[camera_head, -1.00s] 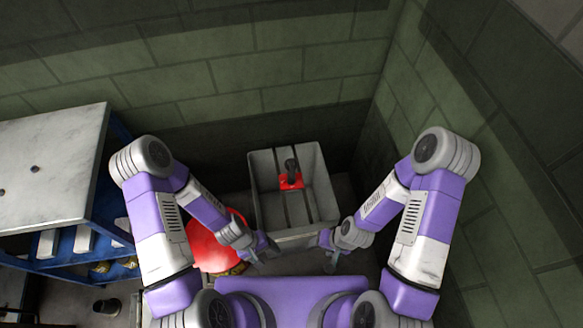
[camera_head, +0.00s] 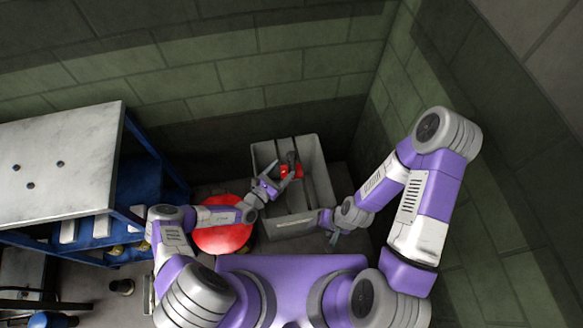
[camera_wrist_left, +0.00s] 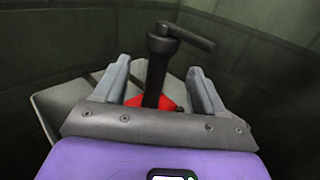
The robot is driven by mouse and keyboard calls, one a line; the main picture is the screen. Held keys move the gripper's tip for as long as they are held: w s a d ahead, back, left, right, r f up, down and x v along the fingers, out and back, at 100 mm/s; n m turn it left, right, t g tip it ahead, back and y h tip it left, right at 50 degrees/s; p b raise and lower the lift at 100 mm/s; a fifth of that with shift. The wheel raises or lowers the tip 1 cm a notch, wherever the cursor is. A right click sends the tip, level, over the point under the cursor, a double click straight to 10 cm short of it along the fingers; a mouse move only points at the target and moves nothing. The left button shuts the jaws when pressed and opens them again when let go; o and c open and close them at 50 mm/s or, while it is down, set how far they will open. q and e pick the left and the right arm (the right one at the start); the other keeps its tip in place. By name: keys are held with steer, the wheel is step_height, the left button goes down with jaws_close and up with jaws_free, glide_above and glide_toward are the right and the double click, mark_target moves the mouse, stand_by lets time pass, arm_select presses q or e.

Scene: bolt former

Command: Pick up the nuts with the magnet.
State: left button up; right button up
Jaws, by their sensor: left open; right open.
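The magnet, a red block (camera_head: 291,171) with a black upright handle and a crossbar on top, is at the grey bin (camera_head: 316,165). In the left wrist view the black handle (camera_wrist_left: 157,75) stands between the two fingers of my left gripper (camera_wrist_left: 160,88), with gaps on both sides. In the head view my left gripper (camera_head: 277,173) is open beside the magnet, over the bin. My right gripper (camera_head: 332,230) is open and empty near the bin's front right corner. Small dark pieces, apparently the nuts (camera_head: 60,163), lie apart on the pale tabletop (camera_head: 75,135) at left.
A round red seat (camera_head: 222,238) stands between the table and the bin, under my left arm. Blue shelving (camera_head: 140,180) with bottles is below the tabletop. Green block walls (camera_head: 220,75) close off the back and right. Much of the tabletop is clear.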

mark_target(289, 163)
arm_select(q)
steer(key=x, duration=0.2)
steer(key=b+x, duration=0.1)
steer(key=x, duration=0.1)
steer(key=b+x, duration=0.1)
steer(key=shift+w+d+f, duration=0.25)
steer(key=shift+w+f, duration=0.05)
steer(key=shift+w+d+r, duration=0.1)
steer(key=shift+w+d, duration=0.15)
steer(key=shift+w, duration=0.1)
jaws_close()
steer(key=shift+r, duration=0.1)
